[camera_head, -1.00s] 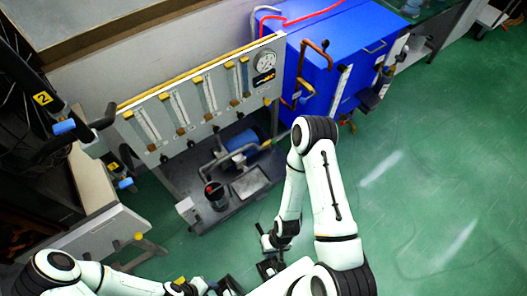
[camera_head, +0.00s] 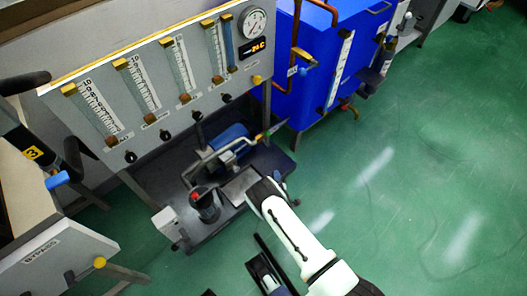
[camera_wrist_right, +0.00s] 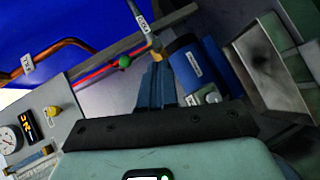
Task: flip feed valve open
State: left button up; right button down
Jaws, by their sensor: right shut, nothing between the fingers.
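I cannot tell for sure which fitting is the feed valve. A pipe fitting with a pointed lever (camera_head: 275,130) sits between the pump and the blue tank. The right wrist view shows a brass fitting (camera_wrist_right: 156,53) below a white tag and a green knob (camera_wrist_right: 124,62) beside a red line. My right gripper (camera_head: 282,180) is mostly hidden behind its arm, in front of the pump.
The flowmeter panel (camera_head: 70,105) has several tubes, black knobs, a gauge (camera_head: 252,23) and a yellow knob (camera_head: 257,79). The blue tank (camera_head: 312,90) carries copper pipes. A dark pot (camera_head: 206,208) stands on the pump base. Green floor at the right is clear.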

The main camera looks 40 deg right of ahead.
pick_arm(q)
notch_tip(320, 180, down, 3)
jog(key=shift+w+r+b, duration=0.1)
jog(key=shift+w+b, duration=0.05)
jog(key=shift+b, duration=1.05)
pick_arm(e)
jog(key=w+a+r+n+t, duration=0.2)
jog(key=w+n+t, duration=0.1)
jog(key=w, duration=0.2)
jog(key=shift+w+a+n+t, duration=0.2)
jog(key=shift+a+n+t, duration=0.05)
jog(key=shift+n+t, duration=0.15)
pick_arm(q)
jog(key=shift+w, duration=0.1)
